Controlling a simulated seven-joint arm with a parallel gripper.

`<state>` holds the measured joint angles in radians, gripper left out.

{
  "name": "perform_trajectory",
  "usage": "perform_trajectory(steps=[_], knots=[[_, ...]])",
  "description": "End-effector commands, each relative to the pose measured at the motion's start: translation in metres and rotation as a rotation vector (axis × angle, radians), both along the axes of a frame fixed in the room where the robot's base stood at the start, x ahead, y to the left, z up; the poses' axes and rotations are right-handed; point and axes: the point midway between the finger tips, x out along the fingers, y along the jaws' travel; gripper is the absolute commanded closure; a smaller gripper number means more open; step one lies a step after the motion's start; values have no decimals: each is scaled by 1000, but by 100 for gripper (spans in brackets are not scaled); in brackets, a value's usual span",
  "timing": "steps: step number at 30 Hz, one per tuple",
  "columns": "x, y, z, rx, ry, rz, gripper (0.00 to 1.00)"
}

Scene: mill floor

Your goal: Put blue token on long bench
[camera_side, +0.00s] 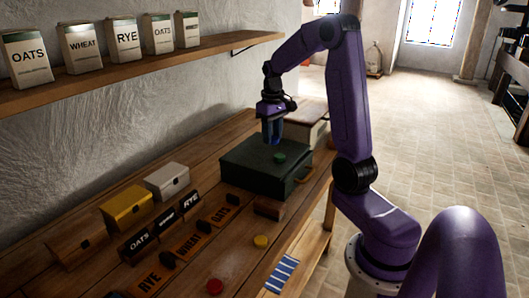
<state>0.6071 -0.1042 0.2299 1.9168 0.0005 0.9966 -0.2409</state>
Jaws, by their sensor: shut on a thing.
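My gripper (272,135) points down above the dark green box (245,165) on the long bench (233,260). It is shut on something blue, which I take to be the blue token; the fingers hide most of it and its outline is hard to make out. No other blue token shows on the bench. The gripper is apart from the box lid, a little above and left of a green token (279,157) lying there. The wooden long bench runs along the wall from the lower left towards the back.
A yellow token (260,241) and a red token (215,286) lie on the bench near its front edge. Small chests, including a yellow one (127,208), and labelled plates stand at left. A wall shelf (130,77) carries several labelled packets. A striped blue cloth (281,274) lies at the front.

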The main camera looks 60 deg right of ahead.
Motion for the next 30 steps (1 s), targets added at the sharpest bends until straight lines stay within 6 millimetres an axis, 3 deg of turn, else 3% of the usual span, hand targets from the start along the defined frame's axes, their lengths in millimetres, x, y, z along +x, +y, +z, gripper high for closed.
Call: perform_trajectory(steps=[6,11,17,24,30], knots=[[23,-13,-33,2,4,0,90],[34,-20,-48,1,2,0,90],[41,-24,-58,0,1,0,90],[42,-25,-87,2,3,1,90],[43,-25,-90,0,-1,0,90]])
